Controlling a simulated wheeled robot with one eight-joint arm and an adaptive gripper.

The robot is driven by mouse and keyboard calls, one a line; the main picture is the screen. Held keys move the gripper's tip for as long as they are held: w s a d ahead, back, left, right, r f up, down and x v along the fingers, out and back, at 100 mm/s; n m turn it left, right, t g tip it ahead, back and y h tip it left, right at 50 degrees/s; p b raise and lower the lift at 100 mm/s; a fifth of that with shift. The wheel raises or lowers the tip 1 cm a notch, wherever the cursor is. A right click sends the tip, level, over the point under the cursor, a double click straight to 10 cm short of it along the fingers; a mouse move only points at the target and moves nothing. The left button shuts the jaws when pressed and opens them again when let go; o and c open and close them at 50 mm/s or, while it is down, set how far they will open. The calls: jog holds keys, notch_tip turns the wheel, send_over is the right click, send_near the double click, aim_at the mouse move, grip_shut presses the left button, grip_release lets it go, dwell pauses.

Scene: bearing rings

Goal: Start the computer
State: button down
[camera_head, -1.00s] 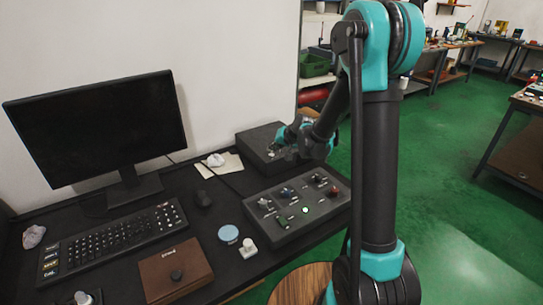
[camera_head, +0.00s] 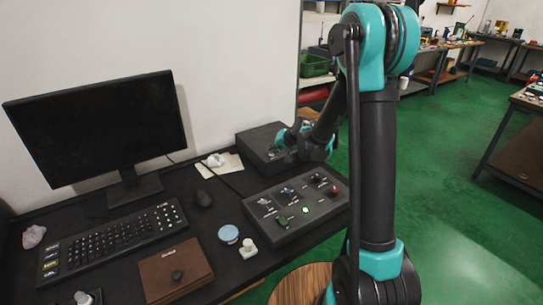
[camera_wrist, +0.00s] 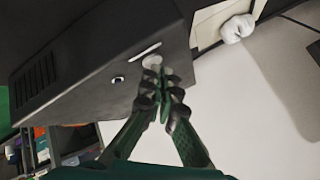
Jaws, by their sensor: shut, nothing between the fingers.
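The computer is a dark box at the back of the desk, right of the monitor (camera_head: 100,128); its top shows in the head view (camera_head: 258,136). In the wrist view its face (camera_wrist: 95,60) carries vent slots, a light slit (camera_wrist: 145,50), a small port (camera_wrist: 118,79) and a pale round button (camera_wrist: 152,61). My gripper (camera_wrist: 160,76) is shut and empty, its tips right at the button and partly overlapping it. I cannot tell whether they touch. In the head view my arm partly hides the computer's front. The monitor screen is black.
A control panel (camera_head: 328,207) with switches and a lit green button lies just in front of the computer. Crumpled paper (camera_head: 216,160) lies left of the computer.

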aim_at(273, 156)
jog(key=shift+f, duration=0.2)
jog(key=shift+r, duration=0.1)
dwell(0.4)
jog(key=shift+r, duration=0.65)
jog(key=shift+r, duration=0.1)
jog(key=shift+r, duration=2.45)
